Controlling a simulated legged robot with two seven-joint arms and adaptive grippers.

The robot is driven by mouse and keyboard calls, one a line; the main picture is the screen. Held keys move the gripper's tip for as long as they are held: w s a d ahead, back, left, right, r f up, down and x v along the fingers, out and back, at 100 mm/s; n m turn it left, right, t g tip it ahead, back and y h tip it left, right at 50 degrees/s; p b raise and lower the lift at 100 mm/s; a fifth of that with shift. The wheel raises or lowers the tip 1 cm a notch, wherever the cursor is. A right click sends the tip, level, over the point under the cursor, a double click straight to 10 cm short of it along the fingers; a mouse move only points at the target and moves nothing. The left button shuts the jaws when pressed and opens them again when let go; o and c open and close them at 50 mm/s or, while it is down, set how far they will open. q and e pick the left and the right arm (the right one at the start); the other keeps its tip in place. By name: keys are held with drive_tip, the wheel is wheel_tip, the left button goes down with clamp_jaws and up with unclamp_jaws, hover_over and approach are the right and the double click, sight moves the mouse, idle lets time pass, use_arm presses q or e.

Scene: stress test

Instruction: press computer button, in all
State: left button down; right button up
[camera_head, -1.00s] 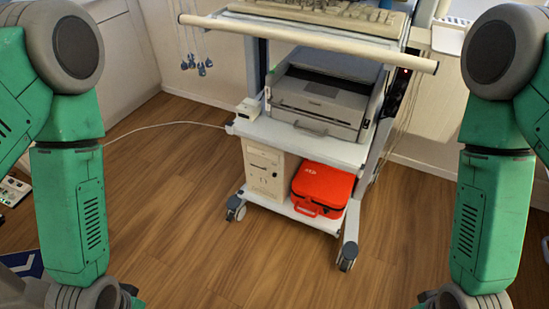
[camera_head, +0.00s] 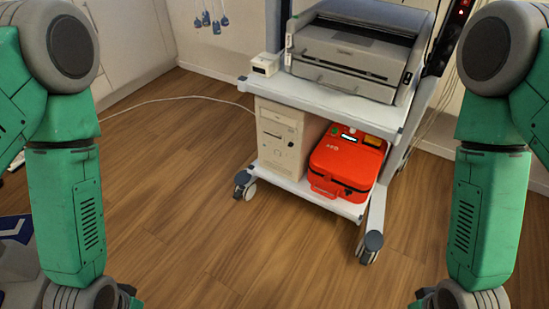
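A beige computer tower (camera_head: 280,137) stands upright on the lower shelf of a white wheeled cart (camera_head: 330,197), left of a red case. My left arm hangs down at the left edge and my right arm at the right edge, both well apart from the cart.
A grey printer (camera_head: 350,55) stands on the cart's upper shelf, beside a small white box (camera_head: 265,64). The red case (camera_head: 346,163) fills the lower shelf's right side. Cables hang at the cart's right. A white cable (camera_head: 180,99) crosses the floor. The wooden floor (camera_head: 210,235) before the cart is clear.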

drive_tip(key=shift+c, duration=0.4)
clamp_jaws()
